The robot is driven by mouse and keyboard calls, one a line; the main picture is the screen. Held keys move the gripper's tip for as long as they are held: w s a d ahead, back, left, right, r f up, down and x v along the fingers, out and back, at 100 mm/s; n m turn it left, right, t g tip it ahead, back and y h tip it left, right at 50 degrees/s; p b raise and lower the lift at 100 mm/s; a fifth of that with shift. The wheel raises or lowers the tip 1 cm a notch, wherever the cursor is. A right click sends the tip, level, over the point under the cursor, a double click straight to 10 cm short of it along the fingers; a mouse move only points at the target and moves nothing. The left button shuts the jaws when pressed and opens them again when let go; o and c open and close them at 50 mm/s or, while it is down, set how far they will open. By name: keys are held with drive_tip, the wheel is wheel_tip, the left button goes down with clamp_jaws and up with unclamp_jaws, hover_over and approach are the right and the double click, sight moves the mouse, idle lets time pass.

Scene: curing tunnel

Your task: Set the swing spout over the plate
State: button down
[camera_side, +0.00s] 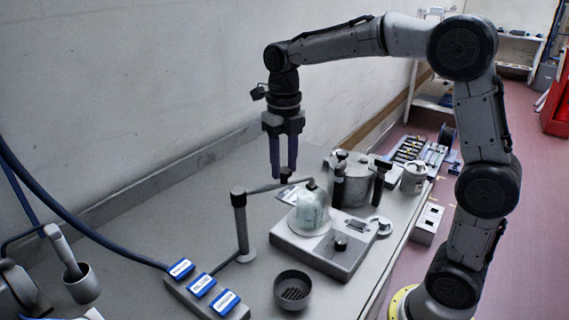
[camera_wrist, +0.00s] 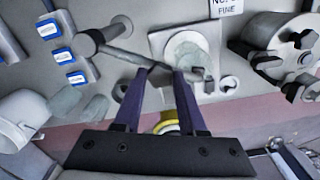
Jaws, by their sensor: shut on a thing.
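The swing spout is a thin grey arm (camera_side: 266,188) on an upright post (camera_side: 240,225). It reaches right to a small tip by the top of a cloudy glass vessel (camera_side: 311,212). That vessel stands on the plate (camera_side: 322,256), a flat grey unit with a dark dial. My gripper (camera_side: 283,176) points down, with its purple fingers shut at the spout arm, around a small dark knob. In the wrist view the fingertips (camera_wrist: 163,72) meet the spout arm (camera_wrist: 128,55) partway along; its tip overlaps the vessel (camera_wrist: 188,48). The fingers partly hide the grip.
A lidded metal pot (camera_side: 352,182) stands behind the plate, with a white tin (camera_side: 413,180) to its right. A dark round bowl (camera_side: 292,291) and a block with blue labels (camera_side: 203,287) lie in front. A mortar with pestle (camera_side: 80,282) is at left.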

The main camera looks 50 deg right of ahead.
drive_tip(key=shift+w+r, duration=0.1)
drive_tip(key=shift+c, duration=2.3)
unclamp_jaws()
wheel_tip(320, 180, up, 14)
